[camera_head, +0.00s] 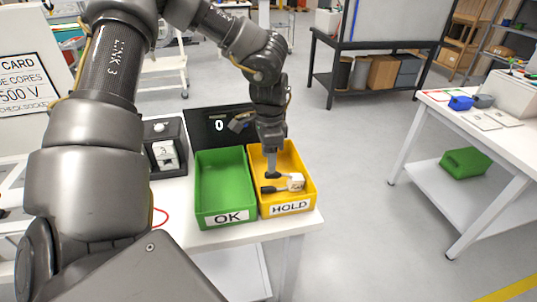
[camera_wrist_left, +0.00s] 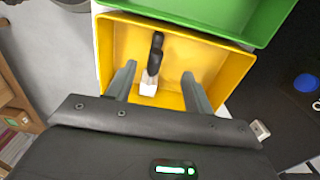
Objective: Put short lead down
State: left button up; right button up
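The short lead (camera_head: 295,182), a small white piece with black ends, lies in the yellow HOLD bin (camera_head: 309,199). In the left wrist view the lead (camera_wrist_left: 149,86) shows between my left fingers, white part nearer me and black parts farther away. My left gripper (camera_head: 271,168) points down into the yellow bin. In the wrist view its fingers (camera_wrist_left: 158,72) are wide apart, with visible gaps to the lead on both sides. My right gripper is not in view.
The green OK bin (camera_head: 224,215) stands directly left of the yellow bin. Behind are a dark display (camera_head: 200,128) reading 0 and a black box with a white piece (camera_head: 164,152). A white bench (camera_head: 433,113) stands at right, across open floor.

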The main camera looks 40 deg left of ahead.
pick_arm(q)
jog(key=shift+w+d+r, duration=0.1)
jog(key=shift+d+r, duration=0.15)
jog(key=shift+d, duration=0.1)
jog(key=shift+r, duration=0.2)
jog(key=shift+w+r, duration=0.1)
jog(key=shift+r, duration=0.25)
notch_tip(320, 180, up, 11)
jog(key=b, duration=0.1)
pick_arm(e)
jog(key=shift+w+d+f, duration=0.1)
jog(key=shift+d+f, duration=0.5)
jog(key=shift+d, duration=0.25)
pick_arm(q)
jog(key=shift+a, duration=0.1)
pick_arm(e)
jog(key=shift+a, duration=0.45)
